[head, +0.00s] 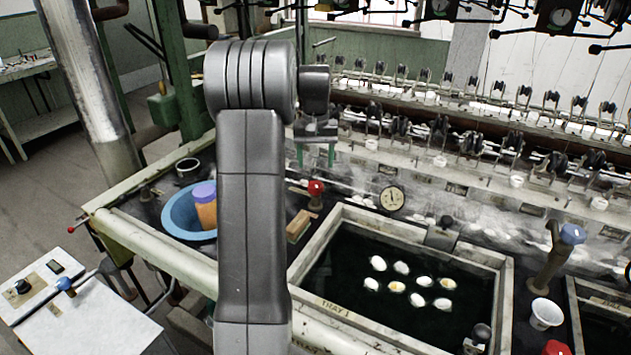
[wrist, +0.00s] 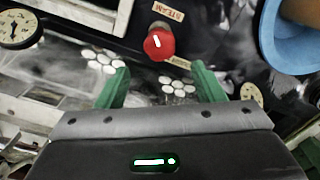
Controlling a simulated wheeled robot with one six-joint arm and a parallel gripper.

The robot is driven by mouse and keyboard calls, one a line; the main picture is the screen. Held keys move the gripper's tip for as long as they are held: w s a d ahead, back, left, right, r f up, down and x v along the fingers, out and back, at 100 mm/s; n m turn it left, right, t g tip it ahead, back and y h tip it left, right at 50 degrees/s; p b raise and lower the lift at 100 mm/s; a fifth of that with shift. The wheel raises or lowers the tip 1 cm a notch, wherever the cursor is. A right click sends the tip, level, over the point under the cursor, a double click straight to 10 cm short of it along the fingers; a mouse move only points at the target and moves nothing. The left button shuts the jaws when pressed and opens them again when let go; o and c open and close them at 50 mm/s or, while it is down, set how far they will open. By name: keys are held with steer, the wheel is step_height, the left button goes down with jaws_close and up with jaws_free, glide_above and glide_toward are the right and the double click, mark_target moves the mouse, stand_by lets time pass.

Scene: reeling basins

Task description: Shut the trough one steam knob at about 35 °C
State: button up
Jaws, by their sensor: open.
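The red steam knob (head: 316,188) stands on the dark bench at the back left of trough one. In the wrist view the red knob (wrist: 158,42) has a white mark and sits beside a "STEAM" label (wrist: 168,11). My gripper (head: 315,155) is open and empty, above and behind the knob in the head view. In the wrist view its green fingers (wrist: 161,86) are apart, and the knob lies beyond them. The round dial gauge (head: 392,199) stands behind the trough; it also shows in the wrist view (wrist: 18,28). Its reading is too small to tell.
Trough one (head: 420,237) has a pale rim and dark water with several white cocoons. A blue basin (head: 178,222) holding an orange jar (head: 207,212) stands left. A blue-topped tap (head: 572,234) and white cup (head: 545,313) are right.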

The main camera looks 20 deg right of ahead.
mark_target(316, 183)
step_height(316, 183, down, 7)
steer(key=shift+f, duration=0.2)
steer(key=c, duration=1)
steer(key=shift+o, duration=0.2)
steer(key=shift+r+m, duration=0.1)
steer(key=shift+m, duration=0.3)
steer(key=m+p, duration=0.1)
steer(key=m, duration=0.2)
steer(key=shift+p, duration=0.35)
steer(key=shift+d+m+p, duration=0.15)
steer(key=shift+m+p, duration=0.4)
steer(key=shift+m, duration=1.65)
